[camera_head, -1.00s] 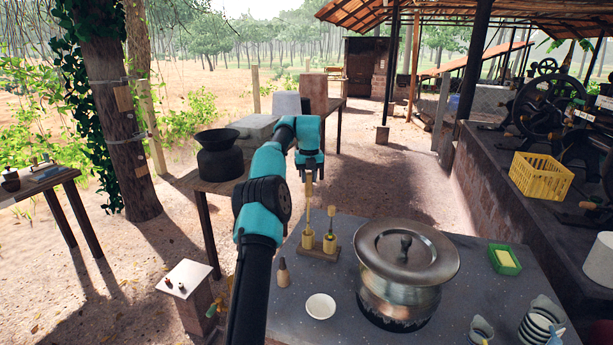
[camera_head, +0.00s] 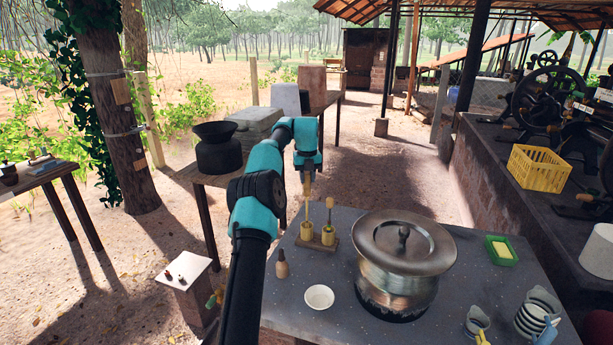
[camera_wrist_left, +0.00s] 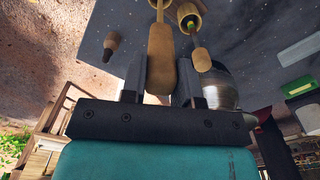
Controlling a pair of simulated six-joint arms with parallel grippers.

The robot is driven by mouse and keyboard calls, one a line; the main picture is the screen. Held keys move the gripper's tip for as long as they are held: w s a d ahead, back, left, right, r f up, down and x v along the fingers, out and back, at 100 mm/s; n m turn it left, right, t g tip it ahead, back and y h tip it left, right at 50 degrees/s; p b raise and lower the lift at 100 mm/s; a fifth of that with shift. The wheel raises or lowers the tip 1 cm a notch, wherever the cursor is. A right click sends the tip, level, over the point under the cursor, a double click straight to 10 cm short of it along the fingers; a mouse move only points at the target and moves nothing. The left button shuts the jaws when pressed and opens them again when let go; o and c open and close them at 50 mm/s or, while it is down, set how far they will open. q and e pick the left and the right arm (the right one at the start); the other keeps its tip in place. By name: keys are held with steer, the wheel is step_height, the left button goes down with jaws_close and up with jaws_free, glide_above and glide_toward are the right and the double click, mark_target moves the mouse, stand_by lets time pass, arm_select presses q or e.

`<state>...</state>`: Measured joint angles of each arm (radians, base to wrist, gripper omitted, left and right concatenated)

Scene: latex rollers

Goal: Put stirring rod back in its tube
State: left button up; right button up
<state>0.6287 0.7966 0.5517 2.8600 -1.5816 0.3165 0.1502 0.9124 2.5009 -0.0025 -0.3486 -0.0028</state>
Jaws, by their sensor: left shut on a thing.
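My left gripper (camera_head: 307,178) is shut on the wooden handle of a stirring rod; the handle also shows between its fingers in the left wrist view (camera_wrist_left: 161,62). The rod (camera_head: 307,189) hangs about upright over the left one of two yellowish tubes (camera_head: 306,231) on a small wooden stand (camera_head: 317,244). Its lower end meets the tube's mouth; I cannot tell how deep it is inside. A second rod (camera_head: 329,204) stands in the right tube (camera_head: 328,236); its handle shows in the left wrist view (camera_wrist_left: 200,60). My right gripper is out of view.
A lidded metal pot (camera_head: 400,262) stands right of the stand. A small wooden-topped bottle (camera_head: 282,264) and a white bowl (camera_head: 319,297) are in front. A green tray (camera_head: 502,250) and stacked cups (camera_head: 535,315) lie farther right on the grey table.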

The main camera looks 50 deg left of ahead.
arm_select(q)
steer(key=shift+f, duration=0.55)
steer(key=o, duration=0.8)
